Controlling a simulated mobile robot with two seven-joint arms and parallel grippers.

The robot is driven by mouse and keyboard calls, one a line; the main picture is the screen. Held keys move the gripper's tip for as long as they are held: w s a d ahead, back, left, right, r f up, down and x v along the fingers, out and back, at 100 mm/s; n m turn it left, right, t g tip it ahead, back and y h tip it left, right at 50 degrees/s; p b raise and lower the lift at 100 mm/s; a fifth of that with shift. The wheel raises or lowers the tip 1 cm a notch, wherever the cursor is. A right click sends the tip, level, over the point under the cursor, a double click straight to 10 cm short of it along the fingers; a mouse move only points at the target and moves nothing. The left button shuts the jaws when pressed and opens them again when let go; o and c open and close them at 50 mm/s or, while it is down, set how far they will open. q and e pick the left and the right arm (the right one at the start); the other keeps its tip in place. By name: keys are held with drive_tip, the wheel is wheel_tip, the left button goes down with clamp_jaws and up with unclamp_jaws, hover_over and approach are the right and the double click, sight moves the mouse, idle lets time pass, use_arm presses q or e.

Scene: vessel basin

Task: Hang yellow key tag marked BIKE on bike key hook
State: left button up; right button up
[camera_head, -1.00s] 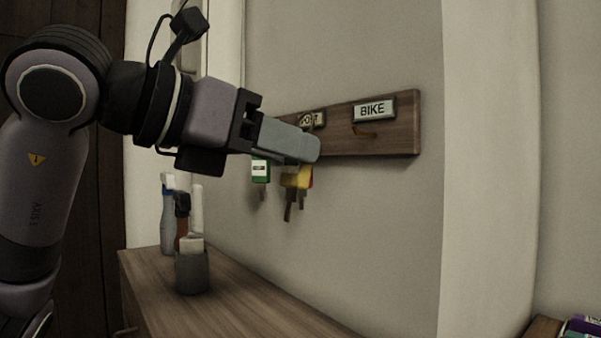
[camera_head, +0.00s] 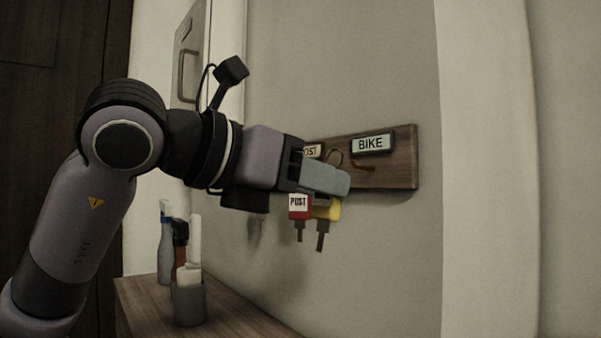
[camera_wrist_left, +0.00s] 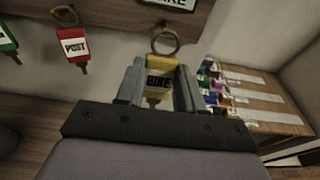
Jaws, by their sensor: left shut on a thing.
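The yellow key tag marked BIKE (camera_wrist_left: 158,84) is between the fingers of my left gripper (camera_wrist_left: 160,88), with its ring (camera_wrist_left: 165,41) sticking out past the fingertips. In the head view my left gripper (camera_head: 338,182) is shut on the yellow tag (camera_head: 328,211), whose key hangs below. The gripper is in front of the wooden key board (camera_head: 403,170), below and left of the BIKE label (camera_head: 372,144). The bike hook (camera_head: 362,164) shows under that label, just right of the ring. My right gripper is not in view.
A red POST tag (camera_head: 299,206) hangs left of the yellow tag, close to my gripper. It also shows in the wrist view (camera_wrist_left: 74,47), with a green tag (camera_wrist_left: 6,40) at the left edge. A grey cup (camera_head: 189,303) with brushes and a bottle (camera_head: 165,250) stand on the shelf below.

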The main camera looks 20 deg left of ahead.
use_arm(q)
drive_tip(key=shift+f+x, duration=0.1)
drive_tip(key=shift+x, duration=1.15)
drive_tip(key=shift+f+x, duration=0.15)
drive_tip(key=shift+x, duration=1.1)
drive_tip(key=o, duration=1.1)
